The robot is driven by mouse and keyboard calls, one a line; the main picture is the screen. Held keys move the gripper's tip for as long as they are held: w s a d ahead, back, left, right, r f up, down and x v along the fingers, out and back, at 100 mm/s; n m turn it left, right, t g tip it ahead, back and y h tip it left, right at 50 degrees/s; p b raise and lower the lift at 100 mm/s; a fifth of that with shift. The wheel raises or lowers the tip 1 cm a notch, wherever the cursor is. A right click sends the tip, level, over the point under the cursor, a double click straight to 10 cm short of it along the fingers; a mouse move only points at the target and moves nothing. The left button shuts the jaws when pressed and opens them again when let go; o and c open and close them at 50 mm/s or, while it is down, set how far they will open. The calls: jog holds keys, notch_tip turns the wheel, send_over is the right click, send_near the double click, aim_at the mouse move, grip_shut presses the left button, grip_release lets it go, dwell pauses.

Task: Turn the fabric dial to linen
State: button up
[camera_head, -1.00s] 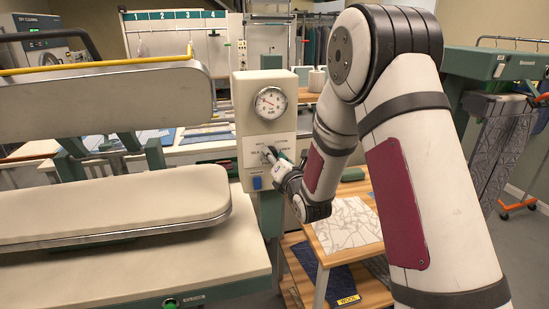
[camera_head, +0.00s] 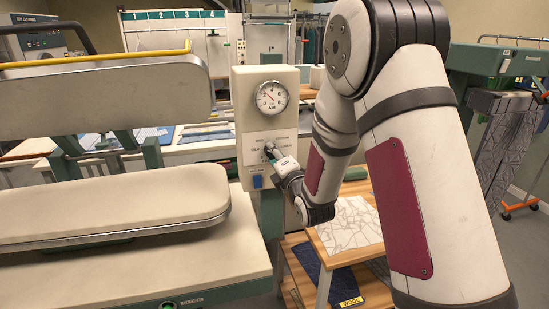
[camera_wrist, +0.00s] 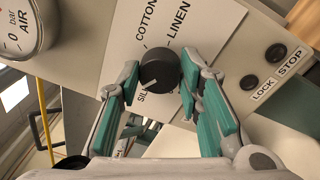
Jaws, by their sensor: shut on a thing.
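The fabric dial (camera_wrist: 160,70) is a round black knob on a pale panel. In the wrist view, COTTON is printed to its upper left, LINEN to its upper right and SILK, partly covered, to its lower left. A white mark on the knob's lower left side points toward SILK. My gripper (camera_wrist: 160,82) has its green-padded fingers on either side of the knob, shut on it. In the head view, my gripper (camera_head: 272,153) is at the control panel (camera_head: 250,150), and it hides most of the dial and labels.
LOCK (camera_wrist: 249,82) and STOP (camera_wrist: 275,52) buttons are right of the dial in the wrist view. The press's padded board (camera_head: 110,208) stands left of the panel.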

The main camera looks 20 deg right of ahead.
jog(key=m+h+b, duration=0.1)
jog(key=m+b, duration=0.5)
jog(key=m, duration=0.3)
jog(key=m+h+b, duration=0.1)
jog(key=m+b, duration=0.6)
jog(key=m, duration=0.2)
jog(key=m+h+b, duration=0.1)
jog(key=m+b, duration=0.5)
jog(key=m, duration=0.3)
jog(key=shift+a+f, duration=0.35)
jog(key=shift+f, duration=0.05)
jog(key=shift+m+b, duration=1.15)
jog(key=shift+m, duration=0.25)
jog(key=shift+r+m, duration=0.1)
jog(key=shift+m, duration=0.2)
jog(key=o, duration=1.2)
jog(key=shift+c, duration=0.2)
jog(key=shift+r, duration=0.1)
